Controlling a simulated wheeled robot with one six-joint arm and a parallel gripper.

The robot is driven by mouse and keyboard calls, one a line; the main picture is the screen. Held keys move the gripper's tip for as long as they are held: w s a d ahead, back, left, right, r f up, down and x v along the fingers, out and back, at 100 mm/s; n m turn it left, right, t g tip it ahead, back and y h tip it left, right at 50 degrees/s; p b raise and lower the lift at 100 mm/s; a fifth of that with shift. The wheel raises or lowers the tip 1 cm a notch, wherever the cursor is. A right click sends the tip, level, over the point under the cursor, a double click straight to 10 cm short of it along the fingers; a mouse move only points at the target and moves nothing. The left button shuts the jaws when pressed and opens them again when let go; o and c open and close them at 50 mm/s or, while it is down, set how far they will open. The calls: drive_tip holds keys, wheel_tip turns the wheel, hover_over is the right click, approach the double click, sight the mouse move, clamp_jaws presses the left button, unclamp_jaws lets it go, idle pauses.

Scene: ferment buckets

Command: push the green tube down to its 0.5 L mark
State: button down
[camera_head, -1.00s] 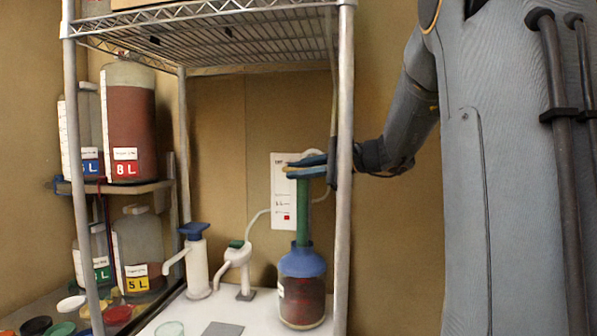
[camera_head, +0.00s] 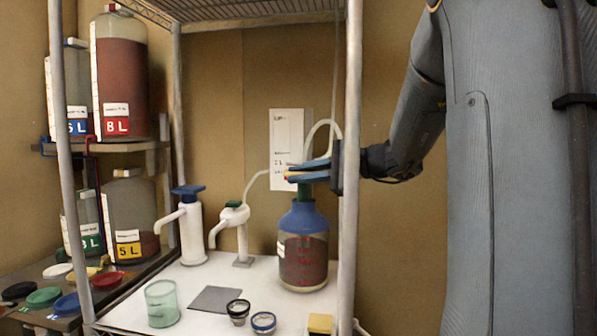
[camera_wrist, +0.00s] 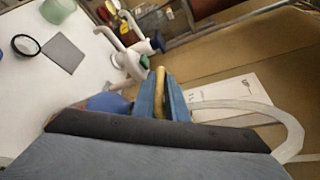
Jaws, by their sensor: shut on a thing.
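The green tube (camera_head: 304,192) stands upright out of the blue top (camera_head: 303,215) of a bottle (camera_head: 303,262) with dark red liquid. Only a short length of the tube shows between my gripper and the blue top. My gripper (camera_head: 300,175) is shut at the tube's upper end, just above the bottle. In the wrist view my gripper's blue fingers (camera_wrist: 160,98) have a yellow piece between them, and the blue top (camera_wrist: 108,103) shows beside them. The volume marks on the tube cannot be made out.
A rack post (camera_head: 351,130) stands close to my gripper. Two white pumps (camera_head: 192,232) stand left of the bottle. A pale hose (camera_head: 326,124) arches behind my gripper. A glass (camera_head: 162,303), a grey pad (camera_head: 216,299) and small jars (camera_head: 263,322) lie in front. Large jugs (camera_head: 121,75) fill the left shelves.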

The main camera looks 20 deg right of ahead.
drive_tip(key=shift+f+b, duration=0.7)
drive_tip(key=shift+f, duration=0.6)
drive_tip(key=c, duration=1.8)
unclamp_jaws()
drive_tip(key=shift+s, duration=0.1)
drive_tip(key=b+v, duration=0.1)
drive_tip(key=v, duration=0.6)
drive_tip(key=shift+s+d, duration=0.2)
drive_tip(key=shift+s, duration=0.1)
